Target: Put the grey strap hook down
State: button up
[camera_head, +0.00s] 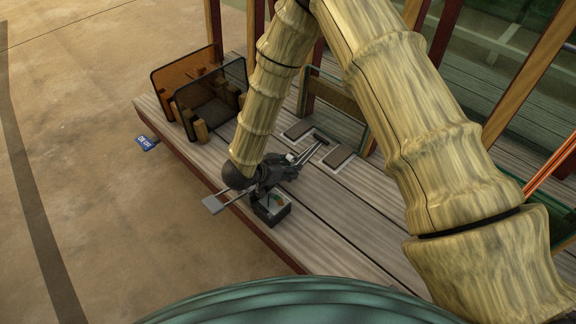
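My gripper (286,171) is dark grey and sits low over the wooden deck, pointing right in the camera_head view. Its fingers are small and dark here, so I cannot tell whether they are open or shut. Thin silvery grey metal pieces (310,156) show just beyond the fingers. They may be the grey strap hook, but I cannot make out its shape for certain, nor whether it is held or lies on the deck. A small dark open box (271,210) stands just below my gripper, near the deck's front edge, with small items inside.
The plank deck (325,232) has bare room to the right of the box. Flat brown blocks (339,155) lie behind the gripper. A blue label (146,143) is beside the edge.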

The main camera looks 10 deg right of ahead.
jog(key=shift+s+d+f, duration=0.15)
jog(key=shift+s+f, duration=0.2)
jog(key=shift+f, duration=0.25)
jog(key=shift+r+b, duration=0.15)
jog(key=shift+b, duration=0.15)
jog(key=p+v, duration=0.1)
jog(key=v, duration=0.3)
jog(key=p+v, duration=0.1)
jog(key=v, duration=0.3)
jog(key=w+r+p+v, duration=0.1)
jog(key=p+v, duration=0.1)
jog(key=v, duration=0.2)
jog(key=shift+s+r, duration=0.1)
jog(key=shift+s, duration=0.05)
